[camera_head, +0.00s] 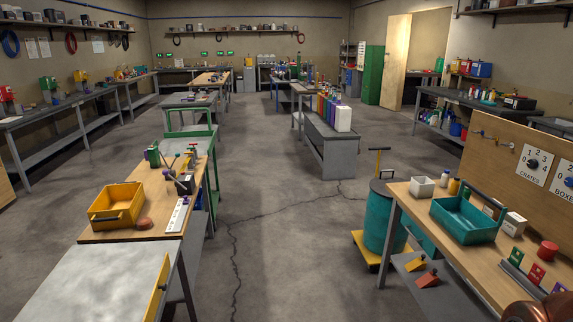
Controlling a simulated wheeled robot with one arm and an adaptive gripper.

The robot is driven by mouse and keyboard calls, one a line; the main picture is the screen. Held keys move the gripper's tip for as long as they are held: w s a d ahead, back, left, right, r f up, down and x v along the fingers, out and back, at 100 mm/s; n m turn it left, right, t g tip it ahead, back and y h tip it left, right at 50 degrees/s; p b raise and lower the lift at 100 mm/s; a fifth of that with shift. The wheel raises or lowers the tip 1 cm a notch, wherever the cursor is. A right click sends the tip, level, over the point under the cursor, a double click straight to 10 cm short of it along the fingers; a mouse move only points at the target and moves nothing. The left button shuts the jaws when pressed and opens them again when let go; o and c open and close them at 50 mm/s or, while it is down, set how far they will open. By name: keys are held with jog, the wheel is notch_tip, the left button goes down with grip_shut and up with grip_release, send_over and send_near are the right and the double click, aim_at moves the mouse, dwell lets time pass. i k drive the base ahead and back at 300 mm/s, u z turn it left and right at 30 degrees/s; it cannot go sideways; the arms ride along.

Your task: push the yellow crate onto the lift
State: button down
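A grey top in a green frame (188,148) stands beyond the far end. I cannot tell for certain which of these is the lift.
A brown lump (144,223) and a white strip with dark marks (177,214) lie right of the crate; a vise (183,182) stands behind. Open floor (275,235) runs between the benches. A teal drum (383,217) stands on a yellow trolley beside the right bench, which holds a teal tray (463,222).

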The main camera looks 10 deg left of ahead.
aim_at(119, 205)
jog(key=u, duration=0.3)
jog(key=i, duration=1.75)
jog(key=u, duration=0.95)
jog(key=i, duration=1.35)
jog(key=u, duration=1.85)
jog(key=i, duration=0.75)
jog(key=u, duration=0.8)
